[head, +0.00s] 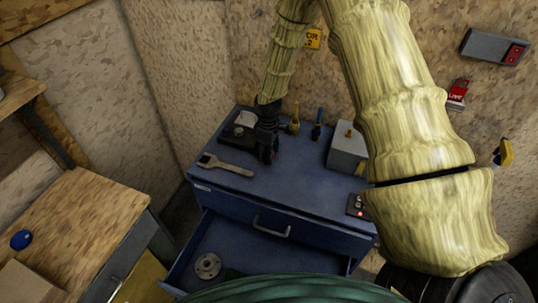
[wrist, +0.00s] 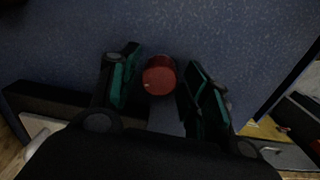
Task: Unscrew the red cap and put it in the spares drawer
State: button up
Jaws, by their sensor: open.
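The red cap (wrist: 159,75) shows in the wrist view between the two fingers of my open gripper (wrist: 163,64), with visible gaps on both sides. A grey shape lies just below the cap in that view; I cannot tell whether the cap sits on it. In the head view my gripper (head: 267,153) is low over the back of the blue cabinet top (head: 285,185), and the cap is hidden there. A drawer (head: 181,266) stands open at the cabinet's front with a round grey flange inside; its label cannot be read.
A flat wrench (head: 227,166) lies left of my gripper. A dark box (head: 232,139) stands behind it. A wooden bench (head: 75,225) is at left.

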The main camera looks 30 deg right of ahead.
jog(key=m, duration=0.5)
jog(key=shift+m, duration=0.4)
jog(key=m, duration=0.5)
jog(key=shift+m, duration=0.4)
jog(key=c, duration=1)
jog(key=n, duration=0.5)
jog(key=shift+n, duration=0.3)
grip_shut()
jog(key=n, duration=0.4)
jog(key=n+p, duration=0.1)
jog(key=n, duration=0.4)
jog(key=shift+n, duration=0.3)
jog(key=n, duration=0.4)
jog(key=shift+p, duration=0.4)
